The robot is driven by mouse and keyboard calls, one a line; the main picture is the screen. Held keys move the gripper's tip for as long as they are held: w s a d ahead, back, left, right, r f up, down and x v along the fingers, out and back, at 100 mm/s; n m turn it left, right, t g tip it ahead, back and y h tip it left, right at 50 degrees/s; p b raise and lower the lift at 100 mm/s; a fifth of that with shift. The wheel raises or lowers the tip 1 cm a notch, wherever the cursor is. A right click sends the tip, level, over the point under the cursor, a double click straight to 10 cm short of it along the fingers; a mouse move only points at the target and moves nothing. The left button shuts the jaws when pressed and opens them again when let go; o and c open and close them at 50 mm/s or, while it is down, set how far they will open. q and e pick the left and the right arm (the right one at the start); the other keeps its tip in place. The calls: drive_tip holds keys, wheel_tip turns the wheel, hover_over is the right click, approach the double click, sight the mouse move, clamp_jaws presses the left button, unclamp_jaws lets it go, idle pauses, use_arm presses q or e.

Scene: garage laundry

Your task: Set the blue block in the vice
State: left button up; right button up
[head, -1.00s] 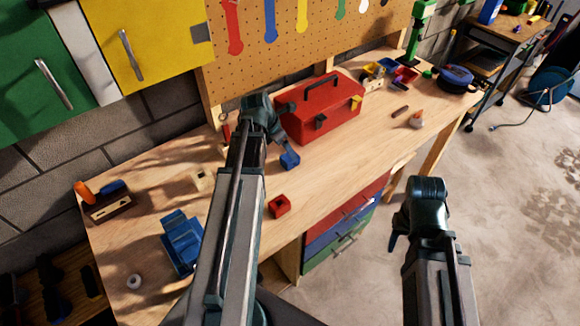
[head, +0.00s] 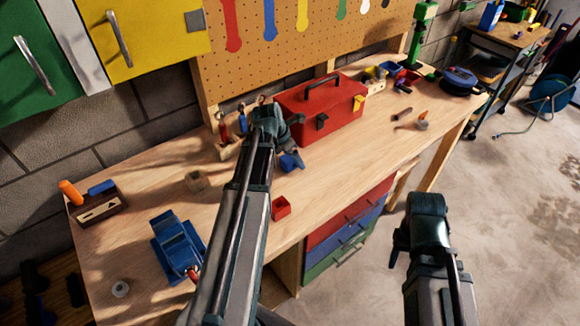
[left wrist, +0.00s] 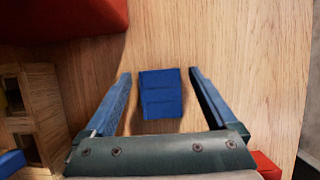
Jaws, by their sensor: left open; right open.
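The blue block (head: 291,160) lies on the workbench in front of the red toolbox. In the left wrist view the blue block (left wrist: 160,93) sits between the two spread fingers of my left gripper (left wrist: 160,74), with a gap on each side. In the head view my left gripper (head: 289,148) is at the block and partly hides it. The blue vice (head: 178,246) stands at the bench's near left, left of my left arm. My right gripper (head: 402,246) is open and empty, over the floor in front of the bench.
The red toolbox (head: 322,112) stands close behind the block. A wooden screwdriver holder (head: 229,146) is left of the left gripper.

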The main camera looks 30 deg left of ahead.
use_arm(q)
clamp_jaws()
idle(0.4)
drive_tip(key=shift+r, duration=0.2)
wheel_tip(320, 180, up, 10)
drive_tip(key=p, duration=1)
drive_tip(key=shift+f, duration=0.1)
wheel_tip(320, 180, down, 2)
drive_tip(key=shift+f+b, duration=0.25)
drive_tip(key=shift+b, duration=0.9)
drive_tip(key=shift+r, duration=0.1)
